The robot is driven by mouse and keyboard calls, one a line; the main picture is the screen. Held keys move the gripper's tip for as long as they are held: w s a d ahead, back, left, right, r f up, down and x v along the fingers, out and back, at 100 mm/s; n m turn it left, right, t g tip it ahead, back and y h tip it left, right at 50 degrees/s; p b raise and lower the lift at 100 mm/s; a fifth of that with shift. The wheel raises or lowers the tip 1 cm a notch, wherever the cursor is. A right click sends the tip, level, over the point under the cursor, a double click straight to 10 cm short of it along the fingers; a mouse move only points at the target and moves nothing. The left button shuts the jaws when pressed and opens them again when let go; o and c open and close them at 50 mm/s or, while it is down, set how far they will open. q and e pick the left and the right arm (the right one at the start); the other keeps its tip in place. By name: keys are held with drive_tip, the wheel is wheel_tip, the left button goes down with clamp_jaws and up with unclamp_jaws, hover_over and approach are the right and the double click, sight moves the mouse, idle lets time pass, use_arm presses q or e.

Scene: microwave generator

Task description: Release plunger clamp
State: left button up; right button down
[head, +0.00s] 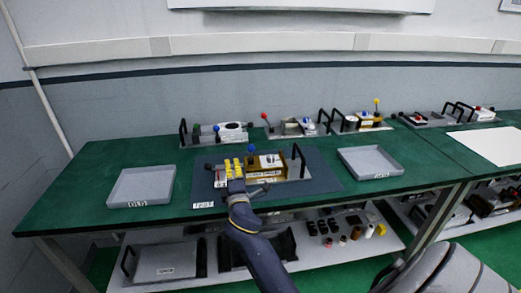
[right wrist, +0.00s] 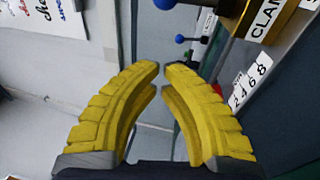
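The clamp fixture (head: 265,172) stands on a dark mat in the middle of the green table. It has a yellow-brown block, a grey plate and a black handle. In the right wrist view, a blue knob on a thin rod (right wrist: 180,38) is just beyond the fingertips, beside a block with a partly cut-off "CLAM" label (right wrist: 266,20). My right gripper (head: 234,168) is at the fixture's left, yellow fingers slightly apart with nothing between them (right wrist: 162,68). My left gripper is out of view.
A grey "OLD" tray (head: 141,185) lies left and another grey tray (head: 370,162) right. Several other fixtures with coloured knobs line the back, including one with a red knob (head: 264,116). A lower shelf (head: 212,274) holds more parts. Bare green table lies between the trays and the back row.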

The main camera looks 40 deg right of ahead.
sight(251, 153)
drive_tip(key=w+d+r, duration=0.1)
drive_tip(key=w+d, duration=0.4)
drive_tip(key=d, duration=0.1)
drive_tip(key=shift+w+d+r, duration=0.15)
drive_tip(key=shift+d+r, duration=0.2)
idle(0.5)
drive_tip(key=shift+s+a+f, duration=0.1)
drive_tip(key=shift+s+f, duration=0.1)
drive_tip(key=shift+s, duration=0.3)
drive_tip(key=shift+s+a+f, duration=0.1)
drive_tip(key=shift+s+f, duration=0.05)
drive_tip(key=shift+s, duration=0.3)
drive_tip(key=shift+w, duration=0.1)
